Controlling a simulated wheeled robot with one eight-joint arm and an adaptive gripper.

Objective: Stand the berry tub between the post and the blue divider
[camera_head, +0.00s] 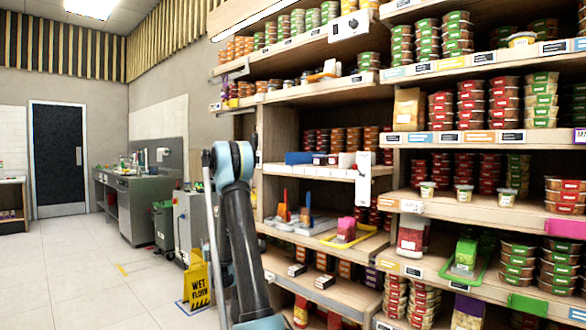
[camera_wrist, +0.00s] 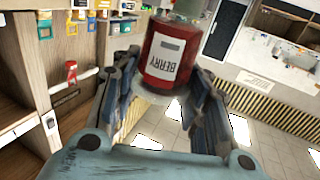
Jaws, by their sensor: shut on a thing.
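The berry tub (camera_wrist: 163,62) is a red cylinder with a white label reading BERRY, upside down in the wrist view. My gripper (camera_wrist: 164,78) is shut on it, with one finger on each side. A paler part of the tub runs out of the top of the wrist view. In the head view my arm rises in the middle, and gripper and tub cannot be made out. A blue block (camera_head: 298,157) on the middle shelf looks like the blue divider. A white upright piece (camera_head: 363,178) at that shelf's right may be the post; I cannot tell for sure.
Tall wooden shelves (camera_head: 455,208) full of stacked tubs fill the right side. Trays with coloured items (camera_head: 349,232) lie on a lower shelf. A yellow wet-floor sign (camera_head: 198,281) stands left of my arm. The tiled floor (camera_head: 70,265) at left is mostly clear.

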